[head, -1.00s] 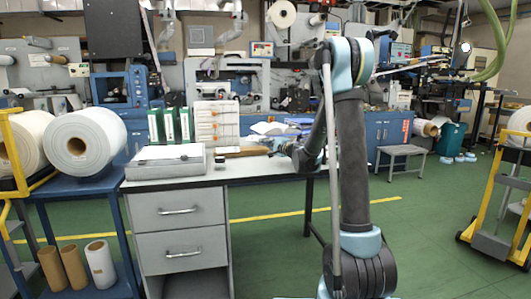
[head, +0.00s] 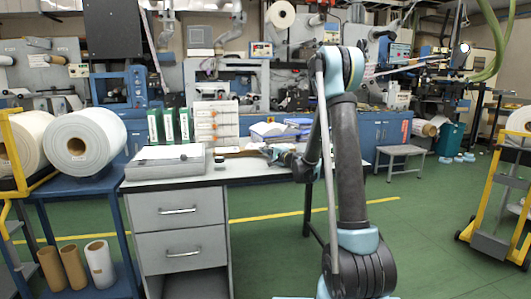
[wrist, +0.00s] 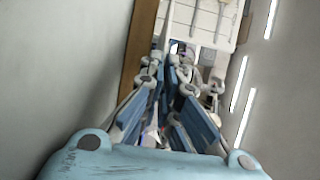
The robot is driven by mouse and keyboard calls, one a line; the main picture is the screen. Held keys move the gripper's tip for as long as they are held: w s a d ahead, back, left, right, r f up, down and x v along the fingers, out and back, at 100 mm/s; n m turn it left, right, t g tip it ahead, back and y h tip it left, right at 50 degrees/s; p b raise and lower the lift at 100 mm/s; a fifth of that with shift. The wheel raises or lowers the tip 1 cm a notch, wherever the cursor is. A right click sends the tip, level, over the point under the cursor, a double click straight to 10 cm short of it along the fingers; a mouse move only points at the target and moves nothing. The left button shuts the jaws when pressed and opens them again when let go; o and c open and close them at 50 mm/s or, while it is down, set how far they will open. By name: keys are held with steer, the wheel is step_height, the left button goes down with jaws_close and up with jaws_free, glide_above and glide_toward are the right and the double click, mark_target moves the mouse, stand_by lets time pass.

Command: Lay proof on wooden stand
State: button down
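The low brown wooden piece (head: 240,153), which looks like the stand, lies on the desk in front of the drawer organizer in the head view. In the wrist view a brown strip (wrist: 138,45) at upper left looks like its edge. I cannot make out the proof for sure; pale flat things lie on the desk by the gripper. My gripper (head: 274,151) is just right of the wooden piece, low over the desk. In the wrist view its blue-padded fingers (wrist: 171,78) look apart, with nothing clearly between them.
A grey box with a white top (head: 166,160) stands on the desk's left, with a small dark jar (head: 219,162) beside it. A blue cart with a large roll (head: 84,142) is at left.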

steer(key=shift+s+f, duration=0.25)
steer(key=shift+s, duration=0.1)
steer(key=c, duration=1.8)
jaws_free()
steer(key=shift+s, duration=0.1)
steer(key=shift+r, duration=0.1)
